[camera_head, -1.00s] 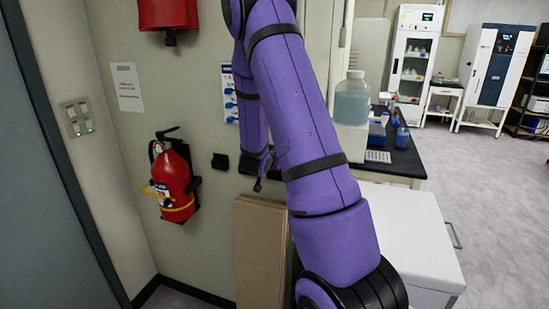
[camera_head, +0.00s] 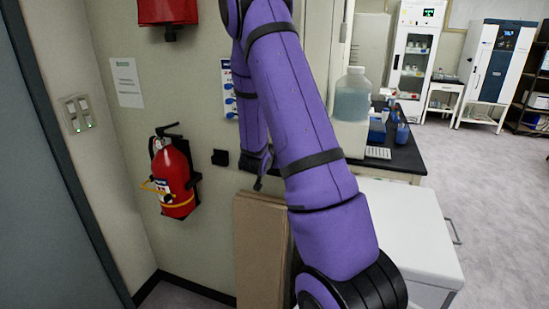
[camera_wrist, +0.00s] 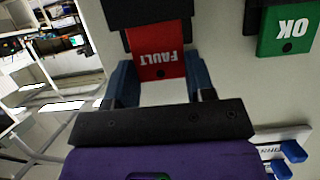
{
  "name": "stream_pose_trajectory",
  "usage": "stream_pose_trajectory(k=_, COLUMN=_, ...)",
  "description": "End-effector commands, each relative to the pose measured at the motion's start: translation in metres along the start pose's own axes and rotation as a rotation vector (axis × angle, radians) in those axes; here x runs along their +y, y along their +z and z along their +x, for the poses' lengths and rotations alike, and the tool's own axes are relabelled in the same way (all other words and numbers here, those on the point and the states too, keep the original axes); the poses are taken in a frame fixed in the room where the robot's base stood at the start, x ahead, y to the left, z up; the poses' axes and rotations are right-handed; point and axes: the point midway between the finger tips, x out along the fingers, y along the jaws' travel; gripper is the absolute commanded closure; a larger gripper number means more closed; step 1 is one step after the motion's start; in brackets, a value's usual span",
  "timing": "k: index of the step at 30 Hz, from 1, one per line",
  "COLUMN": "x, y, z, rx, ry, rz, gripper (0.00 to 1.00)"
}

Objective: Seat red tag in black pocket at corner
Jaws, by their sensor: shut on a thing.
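The red tag (camera_wrist: 158,58), lettered FAULT and upside down in the wrist view, sits between the two blue fingers of my gripper (camera_wrist: 160,68). The gripper is shut on its sides. The tag's far end meets a black pocket (camera_wrist: 150,10) at the top edge; I cannot tell how deep it is in, if at all. In the head view my purple arm hides most of the gripper and the tag. A small black holder (camera_head: 220,158) shows on the wall left of the arm; I cannot tell which pocket it is.
A green OK tag (camera_wrist: 286,30) stands at a black holder beside the red tag. A rack with blue hooks (camera_wrist: 290,150) is close by. A fire extinguisher (camera_head: 174,178), brown boards (camera_head: 260,250) and a white cabinet (camera_head: 410,225) surround my arm.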

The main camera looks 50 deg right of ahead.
Motion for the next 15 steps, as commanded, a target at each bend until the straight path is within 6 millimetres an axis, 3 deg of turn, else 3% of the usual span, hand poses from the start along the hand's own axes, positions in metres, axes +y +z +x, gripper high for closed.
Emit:
stream_pose_trajectory(k=14, x=0.0000, y=0.0059, z=0.0025, rx=0.000, ry=0.000, rz=-0.001, gripper=0.72)
stream_pose_trajectory(k=15, x=0.0000, y=0.0059, z=0.0025, rx=0.000, ry=0.000, rz=-0.001, gripper=0.46)
